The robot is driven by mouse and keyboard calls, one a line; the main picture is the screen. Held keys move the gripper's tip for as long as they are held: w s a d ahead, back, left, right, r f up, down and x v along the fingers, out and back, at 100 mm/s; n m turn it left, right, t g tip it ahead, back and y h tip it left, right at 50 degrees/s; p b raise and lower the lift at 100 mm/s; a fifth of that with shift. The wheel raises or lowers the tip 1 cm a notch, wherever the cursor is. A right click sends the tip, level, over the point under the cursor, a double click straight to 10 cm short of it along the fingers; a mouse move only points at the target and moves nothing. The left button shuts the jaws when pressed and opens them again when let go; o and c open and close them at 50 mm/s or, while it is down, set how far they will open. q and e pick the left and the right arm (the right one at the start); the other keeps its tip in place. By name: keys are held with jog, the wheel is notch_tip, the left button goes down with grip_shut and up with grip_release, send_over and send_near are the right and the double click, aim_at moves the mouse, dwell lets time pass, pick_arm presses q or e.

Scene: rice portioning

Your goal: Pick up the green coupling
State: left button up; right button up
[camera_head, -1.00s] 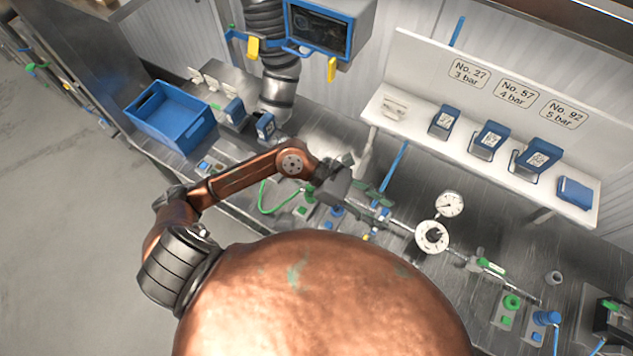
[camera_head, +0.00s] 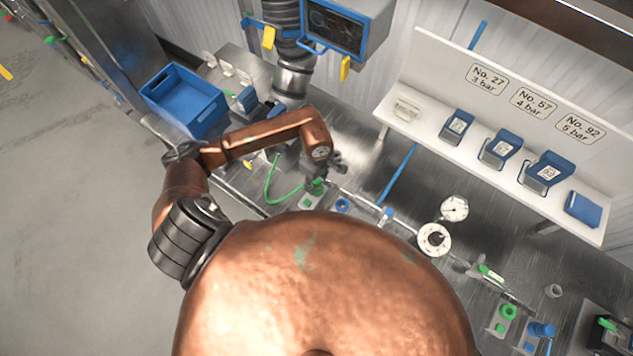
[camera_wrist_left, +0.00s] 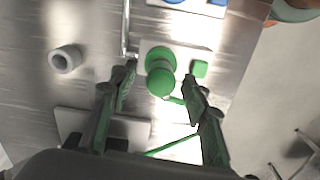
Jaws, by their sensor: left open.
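The green coupling (camera_wrist_left: 160,76) is a round knobbed piece on a pale plate (camera_wrist_left: 205,54), beside a small green square button (camera_wrist_left: 199,69). A thin green hose (camera_wrist_left: 170,144) runs near it. In the head view the coupling (camera_head: 317,187) shows partly under my left gripper (camera_head: 326,172). In the wrist view my left gripper (camera_wrist_left: 160,77) is open, with one green-padded finger on each side of the coupling. The coupling appears between the fingertips, with gaps on both sides; I cannot tell the height between them. My right gripper is not in view.
A blue fitting (camera_head: 343,205) is right of the coupling, and a grey ring (camera_wrist_left: 65,59) lies on the metal bench. Dial gauges (camera_head: 454,208) stand further right. A blue crate (camera_head: 205,118) is at the left. A white shelf (camera_head: 425,130) holds blue devices.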

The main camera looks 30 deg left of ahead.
pick_arm(q)
jog(key=shift+f, duration=0.95)
grip_shut()
